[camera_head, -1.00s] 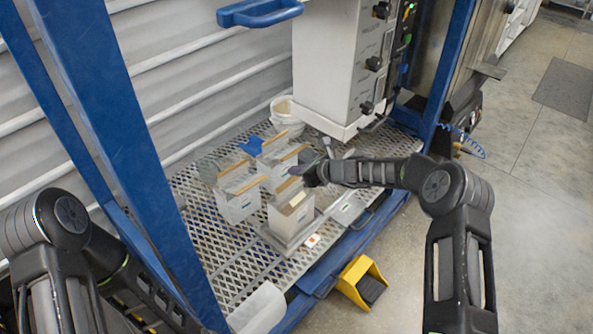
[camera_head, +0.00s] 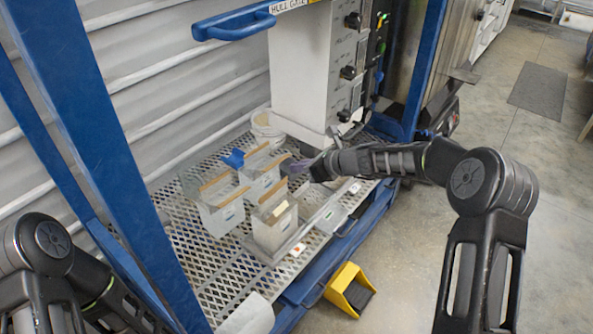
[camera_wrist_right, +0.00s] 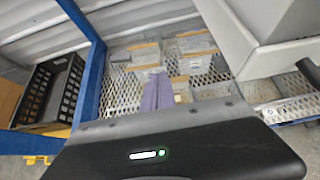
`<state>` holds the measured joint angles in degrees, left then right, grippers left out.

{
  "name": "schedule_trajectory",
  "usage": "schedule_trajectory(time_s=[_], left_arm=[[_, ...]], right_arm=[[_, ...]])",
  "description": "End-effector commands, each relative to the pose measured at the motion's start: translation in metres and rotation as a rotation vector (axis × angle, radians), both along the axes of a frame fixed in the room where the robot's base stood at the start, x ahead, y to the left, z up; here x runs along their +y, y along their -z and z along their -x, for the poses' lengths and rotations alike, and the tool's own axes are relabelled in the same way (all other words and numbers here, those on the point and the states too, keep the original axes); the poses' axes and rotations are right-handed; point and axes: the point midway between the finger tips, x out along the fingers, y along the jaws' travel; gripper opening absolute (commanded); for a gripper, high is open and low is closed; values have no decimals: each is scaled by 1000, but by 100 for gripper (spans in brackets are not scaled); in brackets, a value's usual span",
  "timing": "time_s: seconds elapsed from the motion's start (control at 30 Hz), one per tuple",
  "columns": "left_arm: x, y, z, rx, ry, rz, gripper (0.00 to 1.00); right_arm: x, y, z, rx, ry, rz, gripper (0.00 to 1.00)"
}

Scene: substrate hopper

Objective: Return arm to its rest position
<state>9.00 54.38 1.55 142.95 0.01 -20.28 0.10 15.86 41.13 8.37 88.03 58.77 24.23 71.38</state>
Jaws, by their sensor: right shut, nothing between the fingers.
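My right arm (camera_head: 485,195) reaches in from the right over the mesh platform (camera_head: 192,262). My right gripper (camera_head: 290,167) is beside the bins, at their right. Its fingers (camera_wrist_right: 158,92) are together and empty in the right wrist view. Several pale bins with brown top edges stand on the platform: a front bin (camera_head: 274,232), a left bin (camera_head: 222,218) and a rear bin (camera_head: 262,182). The gripper holds none of them. My left arm (camera_head: 45,265) shows at the lower left; its gripper is not visible.
The white hopper housing (camera_head: 305,70) with knobs stands behind the gripper. Blue frame posts (camera_head: 95,110) flank the platform. A white bucket (camera_head: 266,128) stands at the back, and a yellow pedal (camera_head: 348,290) is on the floor. A black crate (camera_wrist_right: 52,88) shows in the wrist view. Floor at right is open.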

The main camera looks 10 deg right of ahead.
Motion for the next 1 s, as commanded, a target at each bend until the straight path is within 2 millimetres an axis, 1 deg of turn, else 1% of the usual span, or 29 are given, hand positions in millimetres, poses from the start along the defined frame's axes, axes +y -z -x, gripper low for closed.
schedule_trajectory(time_s=[0.37,0.47,0.57,0.63,0.67,0.7,0.77,0.8,0.87,0.9,0.97,1.0], left_arm=[[0,0,0,0,0,0,32],[0,0,0,0,0,0,32],[0,0,0,0,0,0,32],[0,0,0,0,0,0,32],[0,0,0,0,0,0,32],[0,0,0,0,0,0,32],[0,0,0,0,0,0,32],[0,0,0,0,0,0,32],[0,0,0,0,0,0,32],[0,0,0,0,0,0,32],[0,0,0,0,0,0,32],[0,0,0,0,0,0,32]], right_arm=[[0,0,0,-2,-2,2,0],[-1,1,-1,-21,-17,28,0],[-10,6,-3,-78,-55,136,0],[-15,28,7,-120,-135,290,0],[-17,42,15,-135,-187,375,0],[-18,64,30,-149,-264,479,0],[-17,98,55,-172,-400,634,0],[-14,120,76,-191,-509,733,0],[-8,155,111,-224,-690,871,0],[-3,176,137,-254,-820,952,0],[7,203,179,-312,-1021,1051,0],[16,218,207,-360,-1154,1101,0]])
